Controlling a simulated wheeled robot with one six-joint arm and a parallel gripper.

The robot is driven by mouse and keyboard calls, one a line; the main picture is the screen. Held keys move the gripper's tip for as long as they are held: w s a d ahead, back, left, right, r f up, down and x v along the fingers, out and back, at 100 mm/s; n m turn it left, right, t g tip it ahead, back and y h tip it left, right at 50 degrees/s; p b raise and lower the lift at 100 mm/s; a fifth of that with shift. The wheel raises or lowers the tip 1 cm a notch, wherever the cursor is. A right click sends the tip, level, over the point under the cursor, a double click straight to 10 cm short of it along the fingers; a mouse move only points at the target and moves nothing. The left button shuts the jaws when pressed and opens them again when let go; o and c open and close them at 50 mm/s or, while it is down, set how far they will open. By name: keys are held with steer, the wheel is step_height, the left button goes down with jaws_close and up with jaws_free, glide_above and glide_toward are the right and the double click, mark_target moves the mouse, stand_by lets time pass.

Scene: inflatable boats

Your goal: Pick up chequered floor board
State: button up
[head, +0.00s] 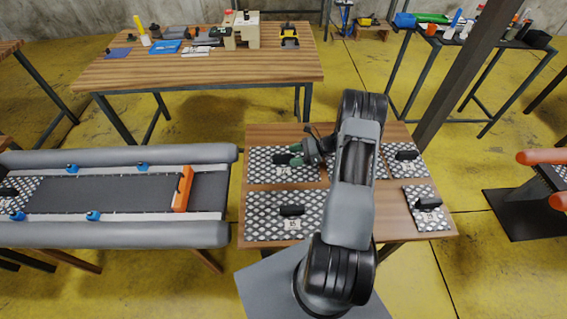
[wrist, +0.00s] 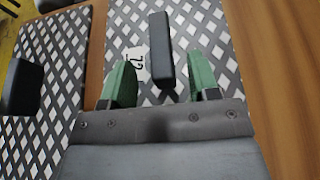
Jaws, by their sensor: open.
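Several chequered floor boards with black handles lie on a wooden table. My gripper (head: 292,155) points left over the far-left chequered board (head: 262,167). In the wrist view this board (wrist: 205,35) lies straight ahead, with a white label partly hidden by a finger. Its black handle (wrist: 161,50) stands between and ahead of my gripper's green fingers (wrist: 162,82). The fingers are open and apart, and a gap shows on each side of the handle. The near-left board (head: 262,216) lies beside it and shows at the left in the wrist view (wrist: 60,50).
Smaller boards lie at the table's right, (head: 408,172) and (head: 428,216); another is mostly hidden behind my arm. An inflatable boat (head: 110,235) with grey tubes and an orange crosspiece (head: 182,188) is at the left. A workbench (head: 200,70) with tools stands behind, with yellow floor between.

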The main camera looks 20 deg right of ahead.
mark_target(290, 156)
steer(key=shift+x, duration=2)
jaws_close()
